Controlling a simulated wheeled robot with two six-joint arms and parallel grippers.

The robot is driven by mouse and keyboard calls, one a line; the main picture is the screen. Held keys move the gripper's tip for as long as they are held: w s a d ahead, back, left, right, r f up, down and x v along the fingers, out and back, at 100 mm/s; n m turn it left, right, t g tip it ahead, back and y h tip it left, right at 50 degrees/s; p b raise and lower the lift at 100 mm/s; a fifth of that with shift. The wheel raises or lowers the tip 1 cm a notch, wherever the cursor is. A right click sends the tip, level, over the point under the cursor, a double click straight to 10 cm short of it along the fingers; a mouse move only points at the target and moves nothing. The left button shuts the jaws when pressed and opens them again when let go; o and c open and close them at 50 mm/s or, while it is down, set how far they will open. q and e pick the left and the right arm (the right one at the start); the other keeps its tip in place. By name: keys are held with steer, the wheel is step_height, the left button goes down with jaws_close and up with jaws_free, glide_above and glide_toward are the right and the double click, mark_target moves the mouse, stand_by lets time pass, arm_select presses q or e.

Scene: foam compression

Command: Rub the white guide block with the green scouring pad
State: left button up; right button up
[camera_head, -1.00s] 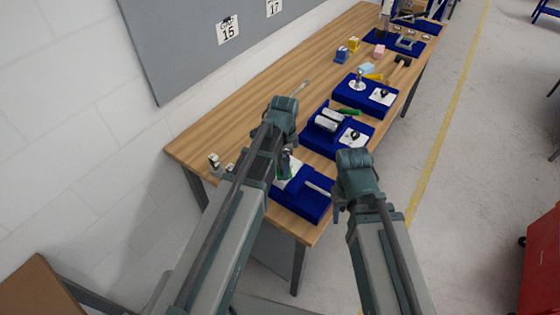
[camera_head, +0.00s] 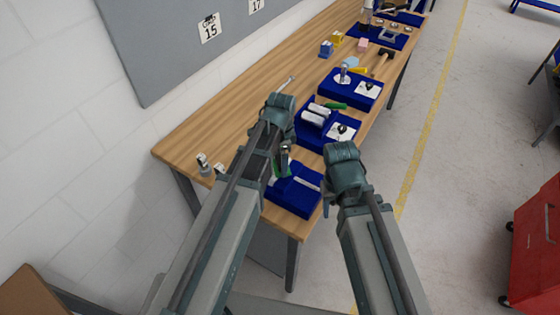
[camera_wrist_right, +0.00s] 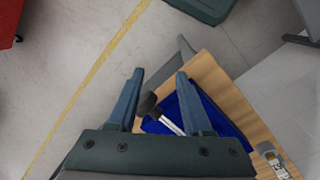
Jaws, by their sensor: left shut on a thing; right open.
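My left gripper (camera_head: 284,158) is over the near end of the bench and shut on the green scouring pad (camera_head: 282,174), which shows only as a small green patch. It is at the left side of the nearest blue tray (camera_head: 298,203). I cannot make out the white guide block for certain; the arm and gripper cover that side of the tray. I cannot tell whether the pad touches it.
A tool with a dark head (camera_wrist_right: 147,104) and pale handle lies at the nearest tray, seen between the right fingers. More blue trays stand farther along the wooden bench (camera_head: 185,146). Small metal parts (camera_head: 204,164) stand at its left edge. A red cabinet (camera_head: 537,240) stands right.

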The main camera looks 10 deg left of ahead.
arm_select(q)
steer(key=shift+w+a+r, duration=0.1)
steer(key=shift+w+a, duration=0.15)
steer(key=shift+a, duration=0.4)
steer(key=shift+w+a+f, duration=0.1)
steer(key=shift+w+a, duration=0.15)
steer(key=shift+a, duration=0.35)
steer(key=shift+w+a+r, duration=0.1)
steer(key=shift+w+a, duration=0.15)
steer(key=shift+a, duration=0.4)
steer(key=shift+w, duration=0.1)
steer(key=shift+w+d, duration=0.25)
steer(key=shift+w, duration=0.3)
steer(key=shift+s+d, duration=0.25)
steer(key=shift+d, duration=0.4)
steer(key=shift+s+d, duration=0.2)
steer(key=shift+d, duration=0.45)
steer(key=shift+s+d, duration=0.25)
steer(key=shift+d, duration=0.4)
step_height(320, 180, up, 6)
steer(key=p, duration=0.6)
